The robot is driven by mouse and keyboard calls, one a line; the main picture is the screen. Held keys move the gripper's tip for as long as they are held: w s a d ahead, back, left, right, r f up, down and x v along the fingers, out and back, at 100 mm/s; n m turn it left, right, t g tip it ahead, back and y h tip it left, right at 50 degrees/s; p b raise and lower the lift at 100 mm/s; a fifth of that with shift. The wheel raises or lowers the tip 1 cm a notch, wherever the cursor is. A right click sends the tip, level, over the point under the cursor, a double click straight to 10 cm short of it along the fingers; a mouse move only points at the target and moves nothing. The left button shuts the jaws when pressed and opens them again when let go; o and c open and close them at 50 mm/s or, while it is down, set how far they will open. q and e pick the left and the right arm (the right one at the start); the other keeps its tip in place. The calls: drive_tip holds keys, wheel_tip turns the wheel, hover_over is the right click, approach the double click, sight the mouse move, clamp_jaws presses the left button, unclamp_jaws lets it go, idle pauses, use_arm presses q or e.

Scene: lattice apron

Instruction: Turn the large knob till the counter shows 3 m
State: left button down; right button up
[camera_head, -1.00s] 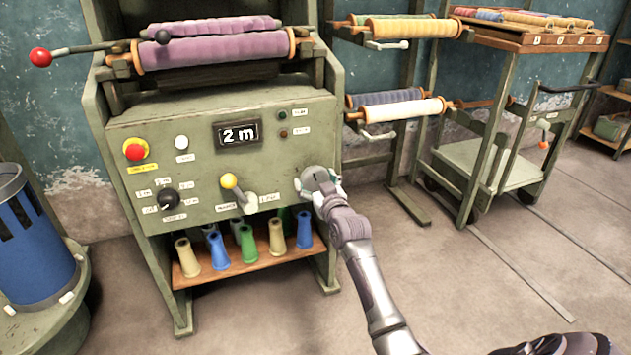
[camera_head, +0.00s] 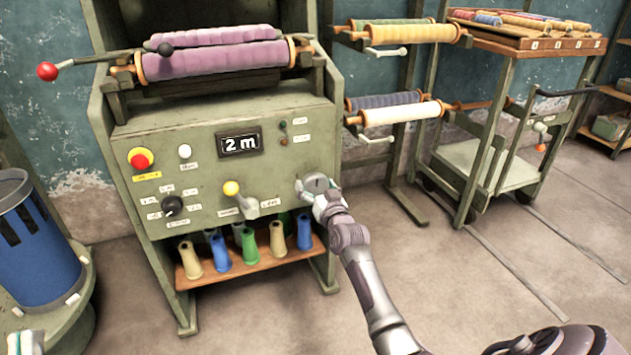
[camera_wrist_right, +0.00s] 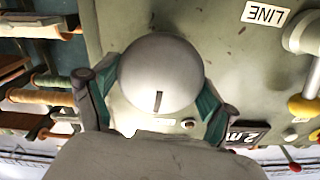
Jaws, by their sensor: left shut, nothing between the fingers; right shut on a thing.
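The large knob (camera_head: 317,183) is a round, pale grey knob at the right of the green machine's front panel. In the right wrist view the knob (camera_wrist_right: 160,75) fills the middle, with a dark index mark on its face. My right gripper (camera_head: 319,190) is shut on the knob, one finger on each side of it. The counter (camera_head: 239,143) reads "2 m".
The panel also has a red button (camera_head: 141,158), a black selector (camera_head: 172,205) and a yellow-tipped lever (camera_head: 232,188). Bobbins stand on a shelf (camera_head: 228,268) below. A blue bin (camera_head: 40,245) is at the left. Racks and a trolley (camera_head: 480,165) stand at the right.

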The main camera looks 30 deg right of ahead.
drive_tip(key=m+p, duration=0.2)
drive_tip(key=m, duration=0.1)
drive_tip(key=shift+r, duration=0.1)
drive_tip(key=m+p, duration=0.1)
drive_tip(key=m, duration=0.3)
drive_tip(key=shift+d+m, duration=0.1)
drive_tip(key=shift+m, duration=0.3)
use_arm(q)
wheel_tip(320, 180, down, 16)
drive_tip(key=a+g+y, duration=0.2)
drive_tip(key=g+y, duration=0.1)
drive_tip(key=g, duration=0.8)
drive_tip(key=shift+a+n+y+p, duration=0.2)
drive_tip(key=shift+n+y+p, duration=0.1)
use_arm(e)
drive_tip(key=shift+f+m, duration=0.2)
drive_tip(key=shift+m, duration=1.3)
use_arm(q)
drive_tip(key=shift+f, duration=0.15)
use_arm(e)
drive_tip(key=o, duration=1)
drive_tip(key=shift+c, duration=0.2)
drive_tip(key=shift+s, duration=0.1)
drive_tip(key=v, duration=1.1)
drive_tip(key=shift+s, duration=0.4)
